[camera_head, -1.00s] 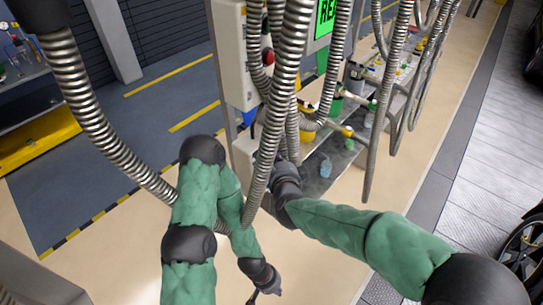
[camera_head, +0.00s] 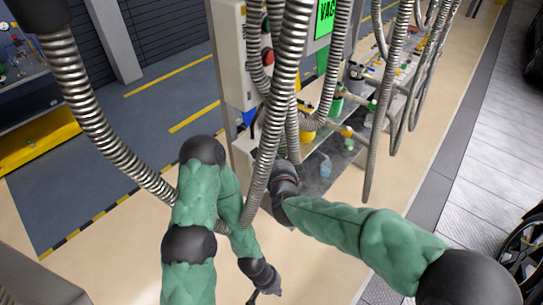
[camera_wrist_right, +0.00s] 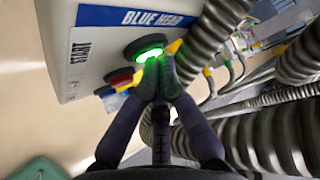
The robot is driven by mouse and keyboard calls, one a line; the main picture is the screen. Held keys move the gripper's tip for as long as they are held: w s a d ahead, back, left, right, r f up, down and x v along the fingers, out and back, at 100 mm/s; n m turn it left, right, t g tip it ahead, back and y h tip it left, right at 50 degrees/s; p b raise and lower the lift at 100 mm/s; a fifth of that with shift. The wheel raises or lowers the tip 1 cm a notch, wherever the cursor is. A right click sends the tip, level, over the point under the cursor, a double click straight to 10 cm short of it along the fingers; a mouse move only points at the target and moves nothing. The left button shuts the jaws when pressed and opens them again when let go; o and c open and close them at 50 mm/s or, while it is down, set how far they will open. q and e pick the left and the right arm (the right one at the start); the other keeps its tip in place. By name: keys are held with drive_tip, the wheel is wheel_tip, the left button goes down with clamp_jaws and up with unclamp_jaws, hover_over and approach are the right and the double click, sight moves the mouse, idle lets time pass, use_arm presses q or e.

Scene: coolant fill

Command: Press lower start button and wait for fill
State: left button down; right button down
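In the right wrist view a green lit button (camera_wrist_right: 150,47) in a dark round collar sits on a white panel (camera_wrist_right: 88,52) marked "BLUE HEAD" and "START". My right gripper (camera_wrist_right: 158,75) is shut and empty, its fingertips together at the button's lower edge; I cannot tell whether they touch it. In the head view the right gripper is hidden behind the hoses. A green screen (camera_head: 326,17) at the top reads "VAC", partly cut off by a hose. My left gripper (camera_head: 267,297) hangs low at the bottom edge, its fingers apart and empty.
Ribbed metal hoses (camera_head: 283,75) hang in front of the station and close to my right wrist. A grey shelf (camera_head: 325,172) with bottles and fittings stands behind them. A yellow-edged bench (camera_head: 38,138) is at the left. The beige floor (camera_head: 120,245) at lower left is clear.

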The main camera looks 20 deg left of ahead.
drive_tip(key=shift+d, duration=0.1)
drive_tip(key=shift+s+d+b, duration=0.35)
drive_tip(key=shift+d+b, duration=0.15)
drive_tip(key=shift+d, duration=0.25)
drive_tip(key=shift+d, duration=0.1)
drive_tip(key=shift+s+d+b, duration=0.3)
drive_tip(key=shift+d+b, duration=0.1)
drive_tip(key=shift+d, duration=0.35)
drive_tip(key=shift+s+d+b, duration=0.25)
drive_tip(key=shift+d+b, duration=0.1)
drive_tip(key=shift+d, duration=0.4)
drive_tip(key=shift+s+d+b, duration=0.3)
drive_tip(key=shift+d+b, duration=0.1)
drive_tip(key=shift+d, duration=0.35)
